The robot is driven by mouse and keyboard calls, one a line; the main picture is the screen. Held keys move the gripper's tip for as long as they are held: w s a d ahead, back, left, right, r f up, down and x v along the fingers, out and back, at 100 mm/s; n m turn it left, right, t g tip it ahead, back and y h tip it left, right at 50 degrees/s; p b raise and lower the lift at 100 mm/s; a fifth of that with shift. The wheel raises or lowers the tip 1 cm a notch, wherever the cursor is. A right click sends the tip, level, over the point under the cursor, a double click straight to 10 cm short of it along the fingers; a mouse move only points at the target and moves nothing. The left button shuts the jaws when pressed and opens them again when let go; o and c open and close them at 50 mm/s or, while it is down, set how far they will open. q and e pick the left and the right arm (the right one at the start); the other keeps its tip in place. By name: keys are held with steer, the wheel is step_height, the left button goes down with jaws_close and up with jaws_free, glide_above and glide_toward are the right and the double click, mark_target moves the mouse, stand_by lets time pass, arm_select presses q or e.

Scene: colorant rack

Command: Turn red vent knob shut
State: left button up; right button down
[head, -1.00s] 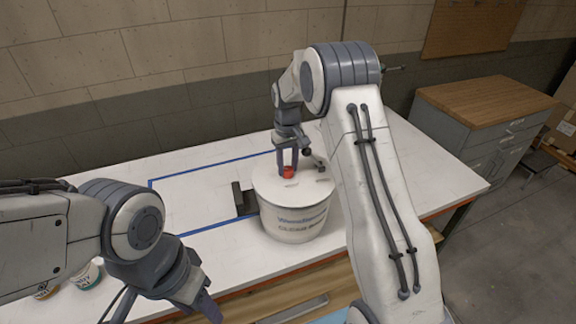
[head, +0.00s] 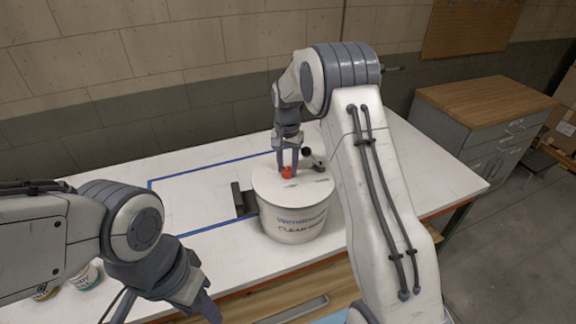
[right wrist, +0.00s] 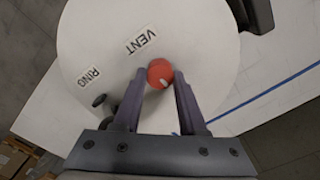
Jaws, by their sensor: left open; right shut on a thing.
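The red vent knob (head: 287,173) stands on the white lid of a tub (head: 292,217) on the table. In the right wrist view the knob (right wrist: 160,72) is round with a pale mark on its lower edge, beside a VENT label (right wrist: 141,41). My right gripper (head: 287,168) points down from above with its fingers on both sides of the knob, shut on it. Its fingertips also show in the right wrist view (right wrist: 160,78). My left gripper (head: 207,308) hangs open and empty at the table's front edge, away from the tub.
A black bracket (head: 243,199) touches the tub's left side. Small cans (head: 84,276) stand front left. Blue tape (head: 190,234) marks mostly clear table.

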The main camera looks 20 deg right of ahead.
mark_target(288, 169)
steer(key=shift+r+m, duration=0.1)
steer(key=shift+m, duration=0.4)
steer(key=shift+c, duration=2.3)
jaws_free()
steer(key=shift+r, duration=0.3)
step_height(288, 169, up, 10)
steer(key=b, duration=0.2)
steer(key=shift+b, duration=0.35)
steer(key=shift+f, duration=0.1)
